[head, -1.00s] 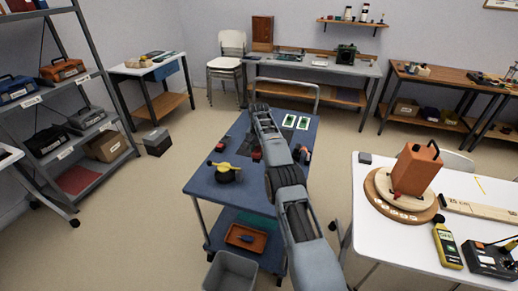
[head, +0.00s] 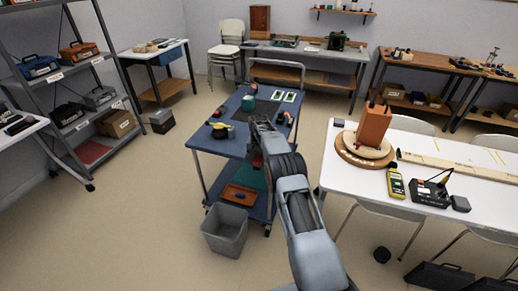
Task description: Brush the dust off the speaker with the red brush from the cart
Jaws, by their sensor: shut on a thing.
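The orange-brown box that looks like the speaker (head: 374,124) stands upright on a round wooden turntable (head: 347,151) on the white table at the right. Dust on it is too fine to make out. The blue cart (head: 232,146) is in the middle, to the left of that table. Several small things lie on its top, among them a dark piece with some red (head: 220,131). I cannot make out which thing is the red brush. My arm reaches over the cart's right side. Its own links hide my gripper and anything in it.
A grey bin (head: 226,229) stands on the floor before the cart. The white table (head: 345,180) also carries a yellow meter (head: 396,182), a black device (head: 430,192) and a long wooden board (head: 460,170). A shelf rack is at the left. The floor at the front left is clear.

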